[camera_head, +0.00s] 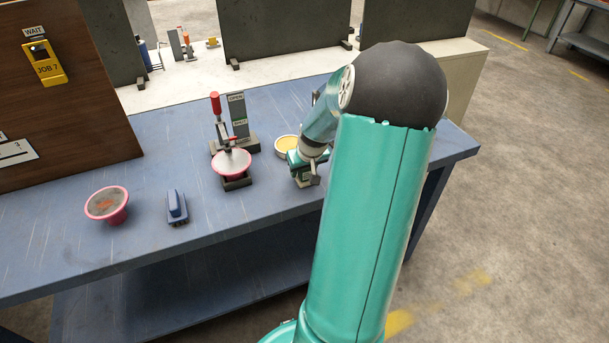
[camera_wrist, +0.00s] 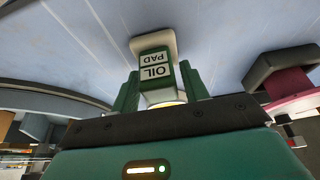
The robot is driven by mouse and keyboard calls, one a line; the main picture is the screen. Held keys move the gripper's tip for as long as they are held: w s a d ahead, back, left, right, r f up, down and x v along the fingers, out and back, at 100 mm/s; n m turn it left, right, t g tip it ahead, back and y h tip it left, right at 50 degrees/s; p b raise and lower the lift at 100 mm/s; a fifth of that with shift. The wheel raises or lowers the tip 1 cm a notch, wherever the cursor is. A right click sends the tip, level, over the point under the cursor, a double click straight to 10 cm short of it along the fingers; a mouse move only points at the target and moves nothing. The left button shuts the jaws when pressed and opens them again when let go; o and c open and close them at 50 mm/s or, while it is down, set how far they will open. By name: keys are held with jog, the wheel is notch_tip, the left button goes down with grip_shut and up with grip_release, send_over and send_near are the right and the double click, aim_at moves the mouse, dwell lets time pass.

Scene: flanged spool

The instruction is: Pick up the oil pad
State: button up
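The oil pad (camera_wrist: 155,68) is a small green block with a white "OIL PAD" label and a pale base, seen upside down in the wrist view. My gripper (camera_wrist: 160,82) has its two green fingers on either side of the block. I cannot tell whether they press on it or leave a small gap. In the head view, my gripper (camera_head: 305,168) is low over the bench by the pad, which is mostly hidden there. Whether the pad touches the bench is unclear.
A yellow-topped round tin (camera_head: 286,143) stands just behind my gripper. A pink-rimmed spool (camera_head: 231,163) sits left at a red-handled clamp (camera_head: 216,106). A blue block (camera_head: 177,207) and another pink-rimmed spool (camera_head: 106,205) stand farther left on the blue bench (camera_head: 60,245).

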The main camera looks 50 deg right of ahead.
jog(key=c, duration=0.6)
jog(key=shift+r, duration=0.15)
jog(key=shift+c, duration=0.2)
jog(key=shift+r, duration=0.65)
jog(key=s+a+r, duration=0.4)
jog(key=a+r, duration=0.7)
jog(key=a, duration=0.2)
jog(key=shift+a+r, duration=0.2)
jog(key=shift+r, duration=0.05)
jog(key=shift+s, duration=0.1)
jog(key=shift+o, duration=1.4)
jog(key=shift+c, duration=1)
